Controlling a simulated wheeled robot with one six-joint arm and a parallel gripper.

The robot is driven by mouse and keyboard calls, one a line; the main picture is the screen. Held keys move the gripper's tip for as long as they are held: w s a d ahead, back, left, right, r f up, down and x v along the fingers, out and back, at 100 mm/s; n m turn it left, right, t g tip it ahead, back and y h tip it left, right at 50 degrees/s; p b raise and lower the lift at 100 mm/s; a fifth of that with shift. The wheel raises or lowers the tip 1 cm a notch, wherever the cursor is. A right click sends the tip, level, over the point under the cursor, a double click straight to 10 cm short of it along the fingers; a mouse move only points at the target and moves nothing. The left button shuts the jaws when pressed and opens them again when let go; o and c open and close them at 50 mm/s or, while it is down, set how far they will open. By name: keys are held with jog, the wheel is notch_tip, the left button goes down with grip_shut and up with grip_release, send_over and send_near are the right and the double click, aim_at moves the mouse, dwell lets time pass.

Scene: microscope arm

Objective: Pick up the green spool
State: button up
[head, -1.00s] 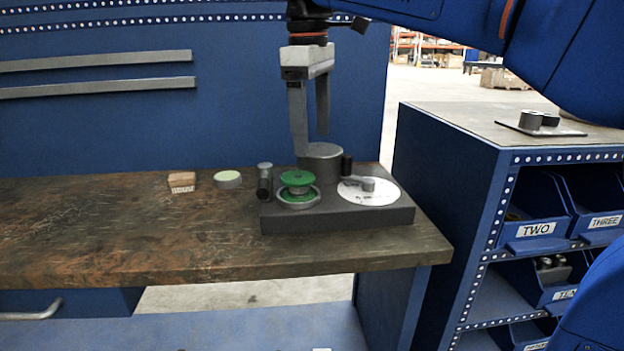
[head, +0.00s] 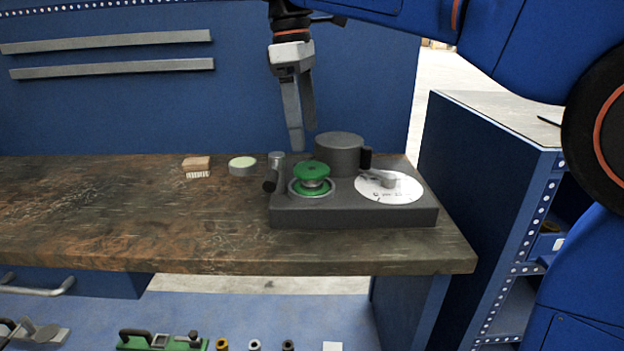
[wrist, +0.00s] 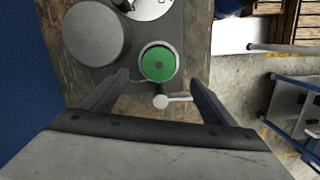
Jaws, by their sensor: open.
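The green spool (head: 312,173) stands upright in a round ring on the dark grey fixture block (head: 350,217) on the workbench. In the wrist view, the spool (wrist: 158,63) shows from above as a green disc, beyond the fingertips and roughly centred between them. My gripper (head: 302,135) is open, empty and pointing down, above and slightly behind the spool in the head view. Its two fingers (wrist: 160,80) are spread wide in the wrist view. The spool's lower part is partly hidden by the ring.
On the block are a grey cylinder (head: 339,152) behind the spool, a white disc (head: 389,187) to its right and a small lever post (head: 274,171) to its left. The bench's left side is clear.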

aim_at(312, 168)
jog(key=f, duration=0.3)
jog(key=d+f, duration=0.1)
jog(key=f, duration=0.5)
jog(key=shift+d+f, duration=0.25)
jog(key=shift+f, duration=0.15)
jog(key=shift+c, duration=0.3)
jog(key=c, duration=1.1)
jog(key=shift+r, duration=0.15)
